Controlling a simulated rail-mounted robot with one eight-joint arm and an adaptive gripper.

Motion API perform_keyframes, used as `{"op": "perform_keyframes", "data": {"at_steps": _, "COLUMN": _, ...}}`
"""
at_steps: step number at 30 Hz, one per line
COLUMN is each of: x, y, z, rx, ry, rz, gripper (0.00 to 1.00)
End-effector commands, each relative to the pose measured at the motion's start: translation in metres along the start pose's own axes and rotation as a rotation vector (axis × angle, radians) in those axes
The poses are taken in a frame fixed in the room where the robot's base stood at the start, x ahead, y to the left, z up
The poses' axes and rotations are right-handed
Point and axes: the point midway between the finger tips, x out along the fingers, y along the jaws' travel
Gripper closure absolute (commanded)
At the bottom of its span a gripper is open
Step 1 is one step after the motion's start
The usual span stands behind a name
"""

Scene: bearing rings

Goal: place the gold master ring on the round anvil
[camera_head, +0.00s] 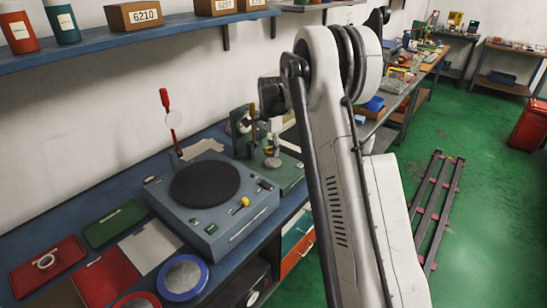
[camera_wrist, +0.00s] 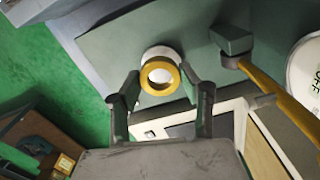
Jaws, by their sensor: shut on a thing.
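The gold master ring (camera_wrist: 174,77) is between the fingertips of my gripper (camera_wrist: 160,80) in the wrist view, and the gripper is shut on it. A pale round piece, apparently the round anvil (camera_wrist: 156,51), shows just behind the ring and through its hole. I cannot tell whether the ring touches it. In the head view, a green gauge stand (camera_head: 290,172) bears a silver round piece (camera_head: 271,161). My arm's wrist is above it, and neither the ring nor my fingers can be made out there.
A yellow post (camera_wrist: 277,92) and a white dial (camera_wrist: 306,75) stand close to the right of my gripper. A grey plate with a black disc (camera_head: 204,184) sits left of the stand on the blue bench. A red tray (camera_head: 47,266) holds a silver ring. A shelf (camera_head: 100,42) hangs above.

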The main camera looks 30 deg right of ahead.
Motion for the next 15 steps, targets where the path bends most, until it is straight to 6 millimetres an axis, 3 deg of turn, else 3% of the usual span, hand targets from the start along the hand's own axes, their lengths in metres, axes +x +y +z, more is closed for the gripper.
{"op": "perform_keyframes", "data": {"at_steps": 3, "x": 0.006, "y": 0.000, "z": -0.012, "rx": 0.002, "ry": 0.000, "rz": 0.000, "gripper": 0.92}}
{"op": "perform_keyframes", "data": {"at_steps": 8, "x": 0.013, "y": -0.001, "z": -0.015, "rx": 0.001, "ry": 0.000, "rz": 0.000, "gripper": 0.92}}
{"op": "perform_keyframes", "data": {"at_steps": 15, "x": 0.043, "y": -0.001, "z": -0.015, "rx": 0.001, "ry": 0.000, "rz": 0.000, "gripper": 0.92}}
